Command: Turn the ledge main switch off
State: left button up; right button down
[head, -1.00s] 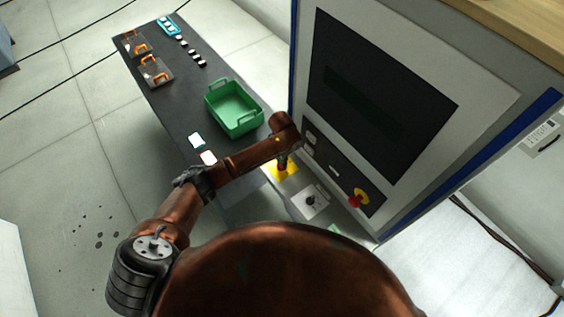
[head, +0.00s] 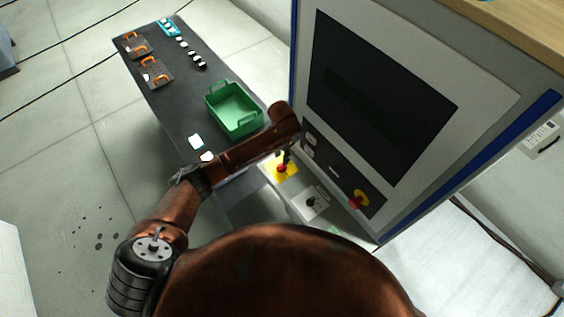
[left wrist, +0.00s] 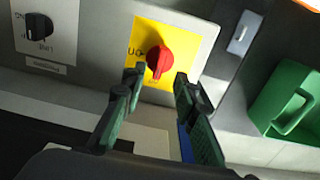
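The main switch is a red rotary knob (head: 281,169) on a yellow plate (head: 292,160), on the grey ledge below the cabinet's panel. In the left wrist view the red knob (left wrist: 160,58) and yellow plate (left wrist: 200,35) show clearly. Lettering like "ON" is left of the knob; which mark the knob points to I cannot tell. My left gripper (left wrist: 160,75) is open, its two fingers apart with the knob seen between and beyond their tips. They appear clear of it. In the head view my left gripper (head: 286,156) is small and partly hidden by its wrist. My right gripper is not in view.
A black selector knob (head: 311,202) on a white plate sits beside the switch; it also shows in the left wrist view (left wrist: 38,26). A red mushroom button (head: 356,201) is on the upright panel. A green bin (head: 235,123) stands on the dark table (head: 185,105).

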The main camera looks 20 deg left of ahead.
aim_at(281, 165)
pick_arm(q)
notch_tip(281, 165, up, 6)
jog(key=shift+s, duration=0.1)
dwell(0.6)
